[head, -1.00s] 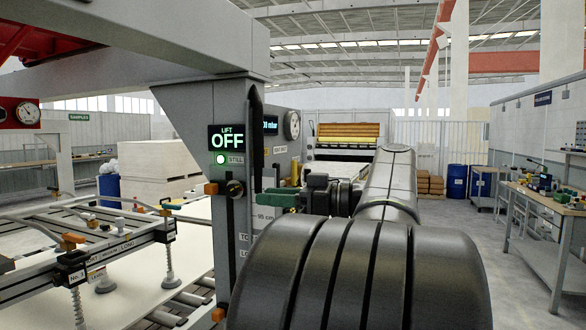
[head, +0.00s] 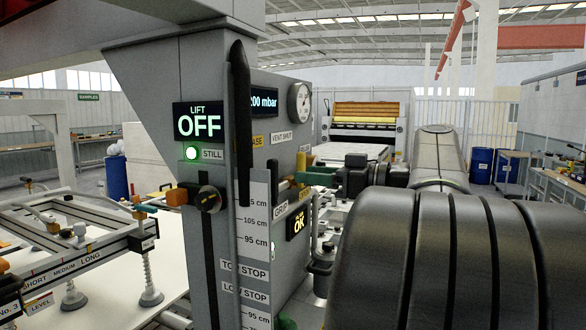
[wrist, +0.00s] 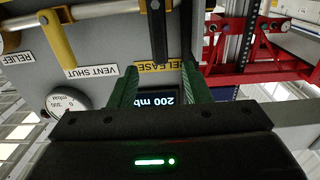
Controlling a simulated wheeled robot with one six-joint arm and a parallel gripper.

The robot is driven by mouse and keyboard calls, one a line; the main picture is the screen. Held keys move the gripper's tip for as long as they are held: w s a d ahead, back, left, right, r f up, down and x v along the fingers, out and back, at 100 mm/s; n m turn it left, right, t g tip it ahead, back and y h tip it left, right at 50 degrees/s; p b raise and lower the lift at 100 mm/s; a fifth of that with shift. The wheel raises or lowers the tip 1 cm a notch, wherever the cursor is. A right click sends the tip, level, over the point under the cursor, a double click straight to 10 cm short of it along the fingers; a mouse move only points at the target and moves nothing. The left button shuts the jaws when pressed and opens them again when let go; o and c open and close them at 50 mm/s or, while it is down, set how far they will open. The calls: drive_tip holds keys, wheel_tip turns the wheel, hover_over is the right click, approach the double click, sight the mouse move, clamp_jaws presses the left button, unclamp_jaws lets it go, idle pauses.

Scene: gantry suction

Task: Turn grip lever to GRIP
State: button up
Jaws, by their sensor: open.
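The grip lever (wrist: 157,32) is a black bar in the wrist view, its end at the yellow RELEASE label (wrist: 160,66). The GRIP label (head: 281,210) shows lower on the grey panel in the head view. My gripper (wrist: 160,78) is open and empty, its green fingers apart on either side of the RELEASE label and the lever's line. In the head view my gripper (head: 306,177) is in front of the panel's side face, partly overlapped by nearby parts. Whether a finger touches the lever I cannot tell.
A yellow lever (wrist: 58,38) stands beside it at the VENT SHUT label (wrist: 90,71). A pressure gauge (wrist: 67,100) and a 200 mbar display (wrist: 157,99) are close by. The lift display (head: 199,122) reads OFF. A suction frame (head: 75,245) lies left of the column.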

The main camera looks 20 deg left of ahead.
sight(278, 171)
drive_tip(key=a, duration=0.3)
drive_tip(key=a+p, duration=0.1)
drive_tip(key=a, duration=0.2)
drive_tip(key=a+p, duration=0.1)
drive_tip(key=a, duration=0.2)
drive_tip(key=shift+w+a, duration=0.1)
drive_tip(key=shift+w, duration=0.3)
clamp_jaws()
